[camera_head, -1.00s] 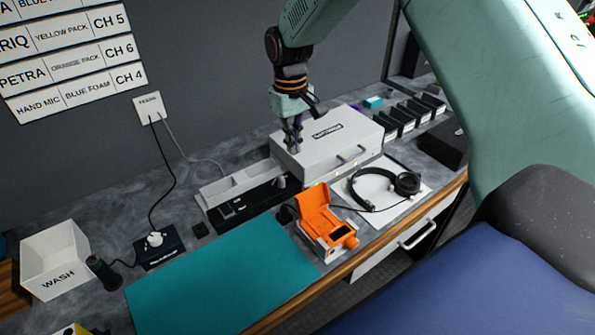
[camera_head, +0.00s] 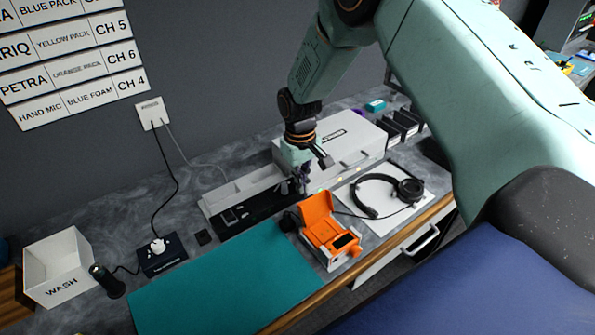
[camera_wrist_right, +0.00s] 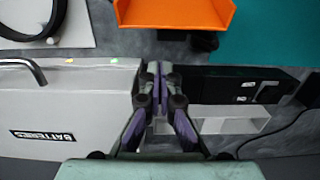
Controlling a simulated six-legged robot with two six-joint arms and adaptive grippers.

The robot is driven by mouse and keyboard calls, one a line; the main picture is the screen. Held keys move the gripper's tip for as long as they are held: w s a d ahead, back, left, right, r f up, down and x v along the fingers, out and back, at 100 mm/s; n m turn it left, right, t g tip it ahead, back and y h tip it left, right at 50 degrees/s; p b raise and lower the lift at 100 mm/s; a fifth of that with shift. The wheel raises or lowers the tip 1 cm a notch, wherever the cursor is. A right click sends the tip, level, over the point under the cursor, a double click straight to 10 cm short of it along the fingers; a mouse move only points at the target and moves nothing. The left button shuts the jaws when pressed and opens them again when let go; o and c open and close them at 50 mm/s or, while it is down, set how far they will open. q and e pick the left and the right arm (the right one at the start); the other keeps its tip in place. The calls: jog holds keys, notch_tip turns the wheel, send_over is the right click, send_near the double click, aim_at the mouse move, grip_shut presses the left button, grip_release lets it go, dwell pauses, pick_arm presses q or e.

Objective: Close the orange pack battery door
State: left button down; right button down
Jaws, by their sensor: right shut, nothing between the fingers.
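In the right wrist view, the orange door (camera_wrist_right: 175,14) is at the top edge, beyond the fingertips. My right gripper (camera_head: 304,188) is shut and empty. It is just behind the pack, near the grey case, apart from the door. Its fingers also show in the right wrist view (camera_wrist_right: 154,72). My left gripper is out of view.
A grey batteries case (camera_head: 350,140) stands behind the pack, with a black charger strip (camera_head: 250,212) left of it. Headphones (camera_head: 385,195) lie on a white sheet to the right. The teal mat (camera_head: 225,280) is bare. A white wash bin (camera_head: 60,265) stands far left.

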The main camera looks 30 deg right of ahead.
jog(key=shift+s+r+p, duration=0.15)
jog(key=shift+s+r, duration=0.1)
jog(key=shift+s, duration=0.3)
jog(key=shift+s+r+p, duration=0.15)
jog(key=shift+s+r, duration=0.05)
jog(key=shift+s, duration=0.35)
jog(key=shift+s+r, duration=0.1)
